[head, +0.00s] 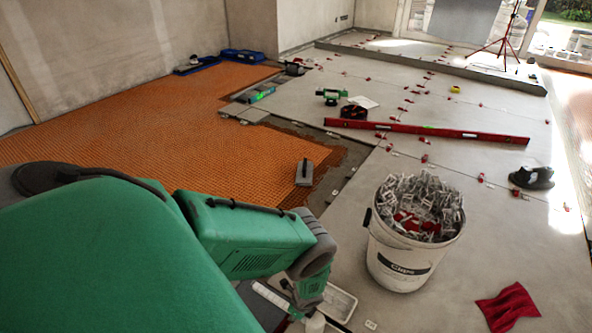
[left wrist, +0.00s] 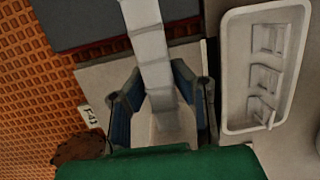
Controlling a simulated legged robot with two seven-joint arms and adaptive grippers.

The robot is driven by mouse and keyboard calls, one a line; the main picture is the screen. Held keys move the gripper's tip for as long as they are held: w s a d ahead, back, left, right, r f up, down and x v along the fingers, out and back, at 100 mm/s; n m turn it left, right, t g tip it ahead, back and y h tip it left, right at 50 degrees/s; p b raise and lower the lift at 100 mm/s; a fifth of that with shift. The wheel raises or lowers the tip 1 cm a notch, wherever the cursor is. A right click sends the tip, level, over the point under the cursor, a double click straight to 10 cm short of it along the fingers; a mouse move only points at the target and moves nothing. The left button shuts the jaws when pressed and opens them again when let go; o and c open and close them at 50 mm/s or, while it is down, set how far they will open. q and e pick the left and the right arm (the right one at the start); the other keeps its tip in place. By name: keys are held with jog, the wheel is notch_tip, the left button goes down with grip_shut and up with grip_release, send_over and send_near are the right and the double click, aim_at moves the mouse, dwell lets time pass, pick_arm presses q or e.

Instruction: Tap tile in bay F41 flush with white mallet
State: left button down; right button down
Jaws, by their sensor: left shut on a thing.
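My left gripper (left wrist: 158,72) is shut on a pale, straight bar, which I take to be the white mallet (left wrist: 143,25). The bar runs up out of the wrist view. I cannot tell the mallet's head apart clearly. A small F41 label (left wrist: 90,116) lies left of the gripper. A light grey tile (left wrist: 103,78) shows behind the fingers, partly hidden by them; I cannot tell whether it is flush. In the head view my left gripper (head: 306,306) is low at the bottom centre, largely hidden by my green arm. My right gripper is not in view.
A white tray of clips (left wrist: 264,70) lies right of the gripper. A bucket of clips (head: 402,258) stands farther right, near a red cloth (head: 509,306). A grey trowel (head: 304,173) lies on orange matting (head: 130,120). A long red level (head: 430,130) lies on tiles behind.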

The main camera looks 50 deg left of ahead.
aim_at(296, 324)
pick_arm(q)
jog(key=shift+r, duration=0.65)
jog(key=shift+f, duration=0.1)
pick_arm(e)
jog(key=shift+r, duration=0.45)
